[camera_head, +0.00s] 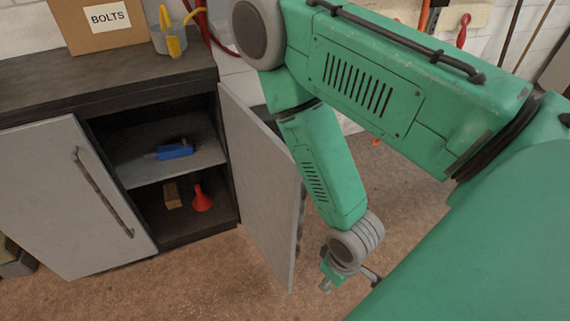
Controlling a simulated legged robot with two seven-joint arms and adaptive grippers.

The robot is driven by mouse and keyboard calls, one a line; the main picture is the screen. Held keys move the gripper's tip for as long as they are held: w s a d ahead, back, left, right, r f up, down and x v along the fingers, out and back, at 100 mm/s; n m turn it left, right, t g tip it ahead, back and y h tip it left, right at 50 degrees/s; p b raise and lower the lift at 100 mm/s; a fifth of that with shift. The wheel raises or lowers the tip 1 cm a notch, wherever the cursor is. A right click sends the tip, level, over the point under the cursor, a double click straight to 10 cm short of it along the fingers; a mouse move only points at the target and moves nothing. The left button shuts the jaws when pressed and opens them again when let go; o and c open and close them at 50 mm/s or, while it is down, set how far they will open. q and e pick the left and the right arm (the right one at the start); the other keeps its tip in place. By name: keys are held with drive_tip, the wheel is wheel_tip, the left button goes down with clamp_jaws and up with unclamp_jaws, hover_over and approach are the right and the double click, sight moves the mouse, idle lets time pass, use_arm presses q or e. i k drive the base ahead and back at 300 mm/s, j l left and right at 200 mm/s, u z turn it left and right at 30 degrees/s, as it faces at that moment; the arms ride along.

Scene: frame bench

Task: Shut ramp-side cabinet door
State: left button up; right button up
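A dark-topped cabinet (183,237) stands at the left. Its right door (262,190), a grey panel, stands wide open, swung out toward me. Its left door (45,200), with a long bar handle (103,193), appears shut or nearly so. No ramp shows, so I cannot tell which door is ramp-side. My green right arm reaches down on the far right side of the open door. My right gripper (328,284) is low, just right of the door's free edge and seemingly apart from it. Its fingers are small and partly hidden, so its opening is unclear. My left gripper is out of view.
Inside the cabinet, a blue tool (175,150) lies on the shelf (140,170); a red funnel (202,199) and a tan block (172,196) stand below. A BOLTS box (104,41) and grey bucket (160,42) sit on top. Floor (215,285) before the cabinet is clear.

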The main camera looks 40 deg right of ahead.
sight(267, 177)
drive_tip(key=l+u, duration=0.25)
drive_tip(key=l, duration=0.85)
drive_tip(key=l+u, duration=0.2)
drive_tip(key=l, duration=0.85)
